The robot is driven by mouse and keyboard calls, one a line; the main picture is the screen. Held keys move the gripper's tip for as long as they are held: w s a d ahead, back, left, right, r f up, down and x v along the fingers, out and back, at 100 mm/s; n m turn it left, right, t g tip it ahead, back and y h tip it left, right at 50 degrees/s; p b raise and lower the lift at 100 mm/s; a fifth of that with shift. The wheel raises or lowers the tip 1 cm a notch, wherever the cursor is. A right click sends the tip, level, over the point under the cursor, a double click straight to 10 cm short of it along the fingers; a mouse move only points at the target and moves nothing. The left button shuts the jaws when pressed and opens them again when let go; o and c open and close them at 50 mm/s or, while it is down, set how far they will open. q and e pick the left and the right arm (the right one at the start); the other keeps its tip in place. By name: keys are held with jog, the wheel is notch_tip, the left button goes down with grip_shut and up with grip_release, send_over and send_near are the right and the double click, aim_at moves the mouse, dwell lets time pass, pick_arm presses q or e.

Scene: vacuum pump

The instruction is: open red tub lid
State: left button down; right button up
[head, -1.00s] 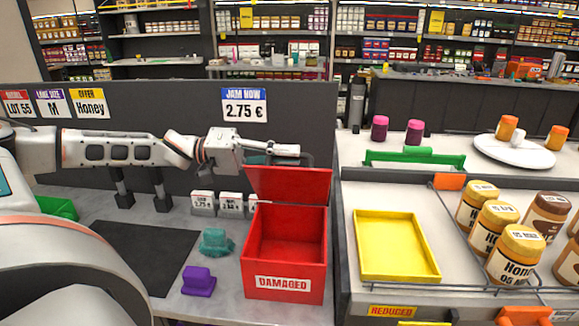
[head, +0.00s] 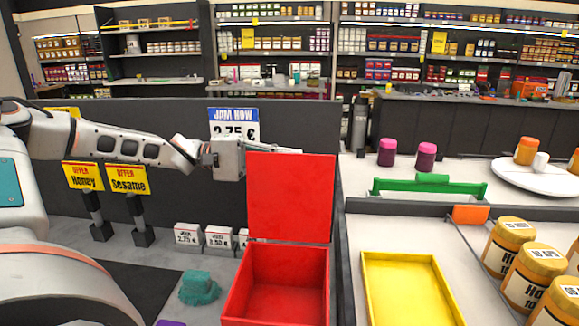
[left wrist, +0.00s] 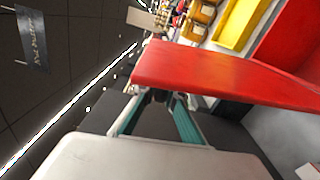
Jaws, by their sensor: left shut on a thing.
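The red tub (head: 239,287) stands on the counter in the lower middle of the head view, with its inside exposed. Its red lid (head: 290,198) stands up nearly upright along the tub's back edge. My left gripper (head: 286,150) reaches in from the left at the lid's top edge and is shut on it; the lid hides part of the fingers. In the left wrist view, the teal fingers of my left gripper (left wrist: 158,97) meet the edge of the red lid (left wrist: 215,75). My right gripper is not in view.
A teal object (head: 199,288) lies left of the tub. Small white price blocks (head: 218,237) stand behind it, before a dark partition (head: 180,200). A yellow tray (head: 410,290) and honey jars (head: 535,270) are on the right. A dark mat (head: 110,280) is clear.

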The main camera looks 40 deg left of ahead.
pick_arm(q)
jog(key=shift+w+a+f, duration=0.15)
jog(key=shift+w+a, duration=0.05)
jog(key=shift+w, duration=0.1)
jog(key=c, duration=2.1)
grip_release()
jog(key=v, duration=1.2)
